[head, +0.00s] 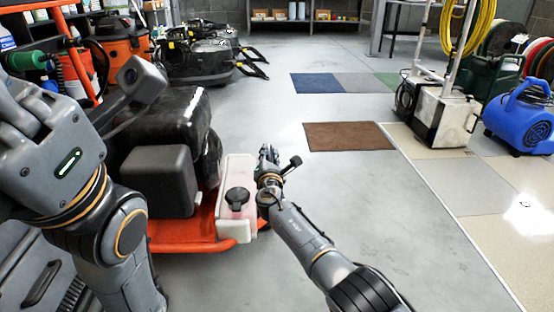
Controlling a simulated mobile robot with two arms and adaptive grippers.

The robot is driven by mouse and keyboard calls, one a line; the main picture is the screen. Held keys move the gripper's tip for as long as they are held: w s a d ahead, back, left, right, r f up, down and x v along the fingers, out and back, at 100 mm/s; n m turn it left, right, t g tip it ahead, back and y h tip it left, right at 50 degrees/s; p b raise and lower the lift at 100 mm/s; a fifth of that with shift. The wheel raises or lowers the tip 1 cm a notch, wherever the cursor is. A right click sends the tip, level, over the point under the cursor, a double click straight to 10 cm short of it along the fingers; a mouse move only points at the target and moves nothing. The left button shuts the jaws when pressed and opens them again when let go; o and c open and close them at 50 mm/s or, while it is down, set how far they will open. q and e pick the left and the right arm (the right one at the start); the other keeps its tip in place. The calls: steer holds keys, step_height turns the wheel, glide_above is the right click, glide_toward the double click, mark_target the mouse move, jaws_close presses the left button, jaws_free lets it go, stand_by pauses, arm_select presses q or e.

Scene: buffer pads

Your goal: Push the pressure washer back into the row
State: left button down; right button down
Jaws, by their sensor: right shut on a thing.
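The pressure washer (222,243) stands on the floor at the lower left of the head view. It has an orange-red base frame, a black engine body (185,115), a dark grey box (158,180) and a white tank (238,170) with a black cap. My right gripper (268,158) is at the right side of the white tank and shut on part of the washer; the exact grip point is hard to make out. My left arm crosses the left of the view, in front of the washer. Its fingers cannot be made out.
Black floor machines (198,58) and an orange vacuum (122,42) line the left side behind the washer. A brown mat (348,136) and coloured pads (345,83) lie on the floor. A white machine (442,118) and blue blower (520,118) stand right. The middle floor is clear.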

steer(key=shift+a+r, duration=0.15)
steer(key=shift+a, duration=0.75)
steer(key=shift+d, duration=0.15)
steer(key=c, duration=1.2)
jaws_free()
steer(key=shift+d, duration=0.25)
steer(key=shift+a, duration=0.1)
step_height(320, 180, up, 10)
steer(key=shift+f, duration=0.1)
